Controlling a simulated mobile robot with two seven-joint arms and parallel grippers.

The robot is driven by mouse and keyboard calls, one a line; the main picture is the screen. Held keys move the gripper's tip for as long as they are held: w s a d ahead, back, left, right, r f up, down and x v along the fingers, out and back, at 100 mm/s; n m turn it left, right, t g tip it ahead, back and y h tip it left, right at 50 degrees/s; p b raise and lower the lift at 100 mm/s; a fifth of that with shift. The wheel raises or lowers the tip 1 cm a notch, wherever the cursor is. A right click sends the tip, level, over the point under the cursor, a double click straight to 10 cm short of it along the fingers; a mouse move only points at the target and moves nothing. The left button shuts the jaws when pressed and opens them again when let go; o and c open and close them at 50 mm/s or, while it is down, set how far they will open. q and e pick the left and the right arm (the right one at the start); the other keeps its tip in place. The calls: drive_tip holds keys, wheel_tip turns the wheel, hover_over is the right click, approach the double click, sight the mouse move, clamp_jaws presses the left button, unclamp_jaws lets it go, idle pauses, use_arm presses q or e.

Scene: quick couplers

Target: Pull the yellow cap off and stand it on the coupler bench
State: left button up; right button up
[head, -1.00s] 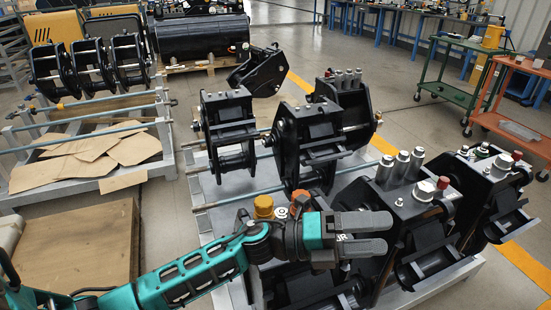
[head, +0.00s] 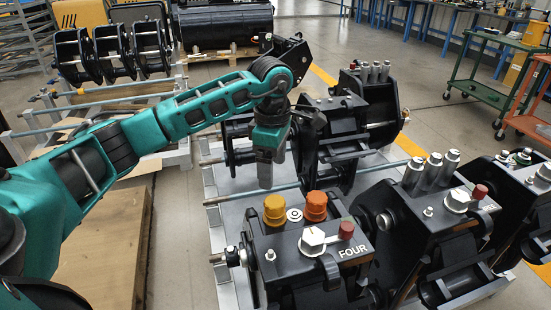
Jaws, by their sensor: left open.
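The yellow cap (head: 275,209) sits upright on top of the near black coupler block marked FOUR (head: 318,262). An orange cap (head: 315,206) stands to its right, with a small silver fitting between them. The couplers stand on a grey metal bench (head: 225,242). My left gripper (head: 265,186) points down, open and empty, above and just behind the yellow cap, apart from it. One finger hides most of the other. My right gripper is not in view.
Another coupler with several silver cylinders (head: 432,172) is close on the right. A steel rod (head: 245,196) crosses the bench behind the caps. Bare bench shows to the left.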

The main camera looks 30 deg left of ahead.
sight(273, 200)
use_arm(q)
wheel_tip(273, 200, down, 11)
drive_tip(key=shift+b, duration=0.6)
drive_tip(key=shift+r, duration=0.1)
drive_tip(key=c, duration=1.2)
